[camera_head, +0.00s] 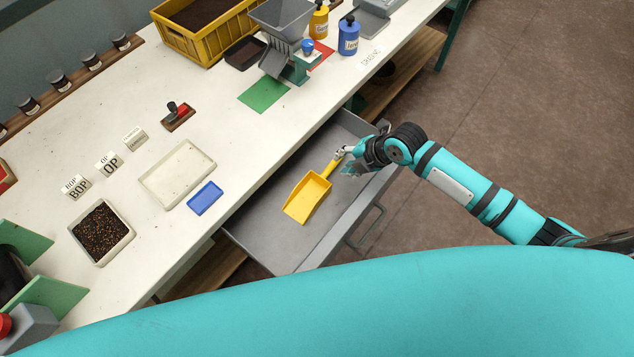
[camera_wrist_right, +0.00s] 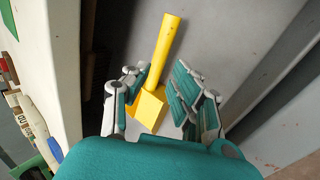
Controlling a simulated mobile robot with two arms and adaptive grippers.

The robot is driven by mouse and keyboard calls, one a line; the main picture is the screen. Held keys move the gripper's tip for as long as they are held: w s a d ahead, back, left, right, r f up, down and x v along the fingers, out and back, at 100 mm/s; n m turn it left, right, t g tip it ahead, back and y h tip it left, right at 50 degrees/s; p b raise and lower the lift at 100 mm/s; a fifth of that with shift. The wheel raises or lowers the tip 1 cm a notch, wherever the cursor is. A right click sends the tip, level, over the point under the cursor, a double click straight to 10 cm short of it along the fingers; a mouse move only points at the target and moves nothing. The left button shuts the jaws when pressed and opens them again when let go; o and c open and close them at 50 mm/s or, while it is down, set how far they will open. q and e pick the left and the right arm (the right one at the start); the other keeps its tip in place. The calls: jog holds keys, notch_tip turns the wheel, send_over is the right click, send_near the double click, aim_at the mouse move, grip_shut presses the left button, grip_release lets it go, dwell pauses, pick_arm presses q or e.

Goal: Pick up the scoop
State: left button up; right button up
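The yellow scoop (camera_head: 308,197) lies in the open grey drawer (camera_head: 262,222), its pan toward the lower left and its handle toward the upper right. My right gripper (camera_head: 347,161) is at the handle end, low over the drawer. In the right wrist view, my right gripper (camera_wrist_right: 157,78) has its fingers spread, one on each side of the yellow scoop (camera_wrist_right: 151,107). I see gaps beside the scoop, so it looks unheld; the near part of the scoop is hidden by the gripper. My left gripper is not in view.
The drawer stands out from the white table (camera_head: 235,145), and its side walls are close to my gripper. On the table are a white tray (camera_head: 155,187), a blue tray (camera_head: 205,198), a yellow crate (camera_head: 190,42) and bottles. The drawer floor around the scoop is clear.

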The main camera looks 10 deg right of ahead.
aim_at(335, 164)
jog(key=shift+w+a+f, duration=0.25)
jog(key=shift+w+f, duration=0.05)
jog(key=shift+f, duration=0.3)
jog(key=shift+w+a+f, duration=0.1)
jog(key=shift+a+f, duration=0.05)
jog(key=shift+f, duration=0.05)
jog(key=p+x, duration=0.1)
jog(key=x, duration=0.2)
jog(key=shift+w+f, duration=0.15)
jog(key=shift+w+a+f, duration=0.25)
jog(key=shift+f, duration=0.25)
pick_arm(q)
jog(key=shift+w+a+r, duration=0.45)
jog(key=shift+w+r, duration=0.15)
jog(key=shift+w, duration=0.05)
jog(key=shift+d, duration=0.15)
pick_arm(e)
grip_shut()
